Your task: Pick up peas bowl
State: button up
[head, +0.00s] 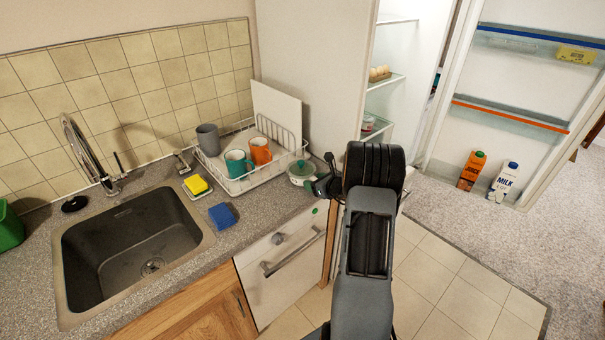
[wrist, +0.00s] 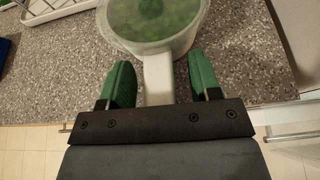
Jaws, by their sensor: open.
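The peas bowl (wrist: 185,35) is a white bowl with a clear lid, a green knob and green peas showing through. It stands on the speckled counter, and in the head view the bowl (head: 299,178) is beside the dish rack near the counter's right end. Its pale handle (wrist: 158,78) points toward my gripper. My gripper (wrist: 160,80) is open, with one green fingertip on each side of the handle and a gap on both sides. In the head view my gripper (head: 318,187) is at the bowl's right, partly hidden by my arm.
A white dish rack (head: 235,180) with an orange mug (head: 260,151), a teal mug (head: 237,163) and a grey cup (head: 208,139) stands left of the bowl. A blue sponge (head: 222,215) lies by the sink (head: 130,245).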

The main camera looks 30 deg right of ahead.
jog(key=shift+w, duration=0.1)
grip_shut()
dwell(0.5)
